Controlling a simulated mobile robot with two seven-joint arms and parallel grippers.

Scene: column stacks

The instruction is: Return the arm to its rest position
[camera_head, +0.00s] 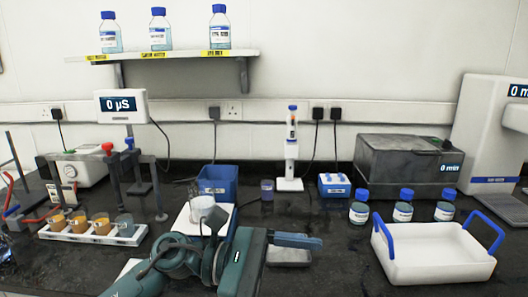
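My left arm, teal and grey, comes in from the lower left in the head view. Its gripper (300,241) points right over the front middle of the bench, with a blue finger part showing. It is seen side-on, so I cannot tell whether its fingers are apart. I see nothing clearly held in it. A small grey block or tray (289,257) shows just below the finger; I cannot tell if they touch. My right arm and gripper are not in view.
Near my arm stand a white beaker (202,207) and a blue bin (217,184). A rack of cups (125,239) is at left. A white tray with blue handles (437,273) and several blue-capped bottles (403,211) are at right. Dark bench (335,262) is free before the tray.

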